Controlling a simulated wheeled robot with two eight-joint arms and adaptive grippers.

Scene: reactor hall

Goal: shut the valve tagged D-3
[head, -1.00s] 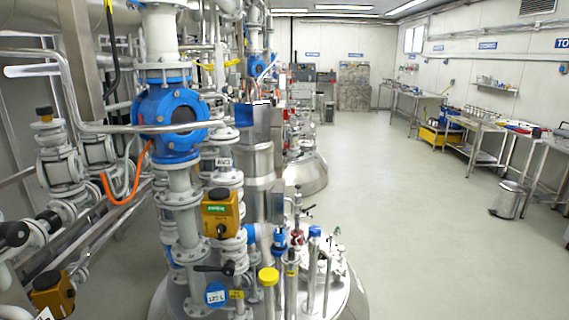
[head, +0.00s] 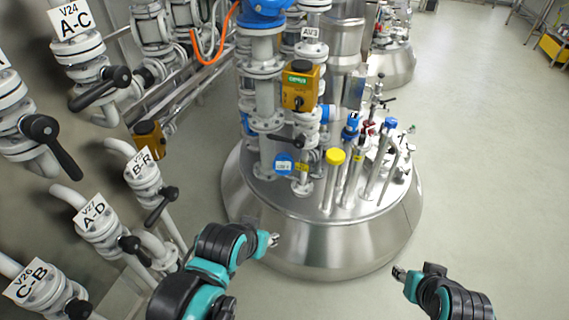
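No tag reading D-3 is legible in the head view. Tagged valves with black lever handles line the left side: A-C (head: 75,21), B-R (head: 139,164), A-D (head: 92,212) and C-B (head: 33,281). Another lever valve (head: 38,125) at the left edge has its tag mostly cut off. My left gripper (head: 271,240) is in front of the steel vessel, to the right of the B-R and A-D valves. My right gripper (head: 398,272) is over the floor at the vessel's lower right. Both are apart from the valves, and their fingers are too small to read.
A round steel vessel (head: 315,245) with pipes and fittings on its lid stands ahead. A yellow actuator (head: 300,87) sits on a pipe above it. A second vessel (head: 390,65) stands behind. The floor (head: 490,170) at right is clear.

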